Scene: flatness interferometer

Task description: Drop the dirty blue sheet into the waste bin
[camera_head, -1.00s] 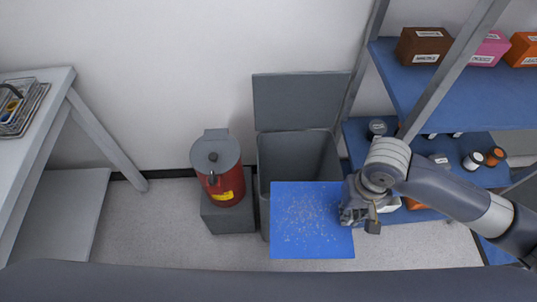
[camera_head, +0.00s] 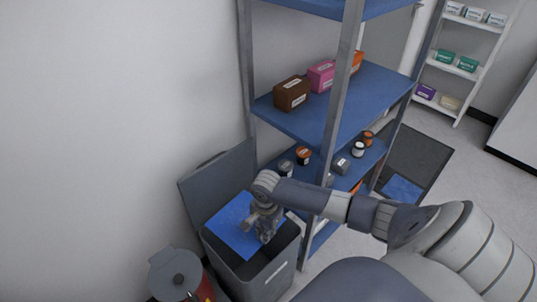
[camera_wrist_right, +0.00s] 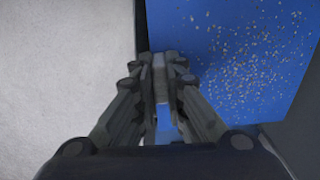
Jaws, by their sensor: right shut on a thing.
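The dirty blue sheet (camera_head: 230,222), with tan specks, is over the mouth of the grey waste bin (camera_head: 268,278). Its lid (camera_head: 218,178) stands open against the wall. My right gripper (camera_head: 264,226) is shut on the sheet's edge, above the bin's opening. In the right wrist view, the shut fingers (camera_wrist_right: 162,85) pinch the edge, and the specked sheet (camera_wrist_right: 235,60) spreads to the upper right. How far the sheet is above the rim is hard to tell. My left gripper is not in view.
A blue-shelved rack (camera_head: 312,110) with boxes and jars stands right beside the bin. A red canister (camera_head: 200,290) with a grey lid stands at the lower left. A second blue sheet (camera_head: 402,189) lies on a dark surface at the right.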

